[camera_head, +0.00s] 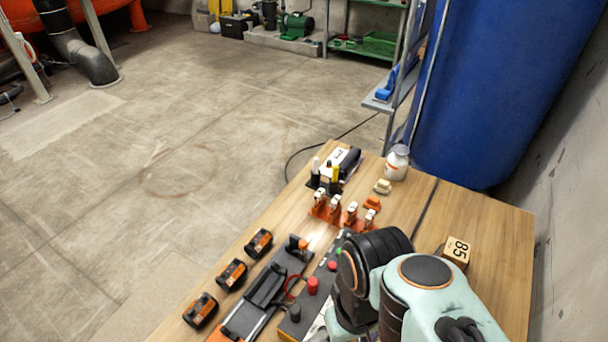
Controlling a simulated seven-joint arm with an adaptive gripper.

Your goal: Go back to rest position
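My arm (430,285), with pale green links and dark joints, reaches in from the lower right over the wooden table (485,215). Its end is hidden behind its own links or out of the picture, so my gripper does not show. No held thing can be seen. Under and beside the arm lies a control box with red knobs (313,286), partly covered by the arm. Left of it is a dark tool or clamp fixture (268,287).
Several orange-black blocks (231,274) line the table's left edge. Orange holders with white-topped fittings (335,206), a black-and-white device (340,162) and a white bottle (397,162) stand toward the back. A wooden block marked 85 (456,250) lies right. A blue tank (490,90) rises behind.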

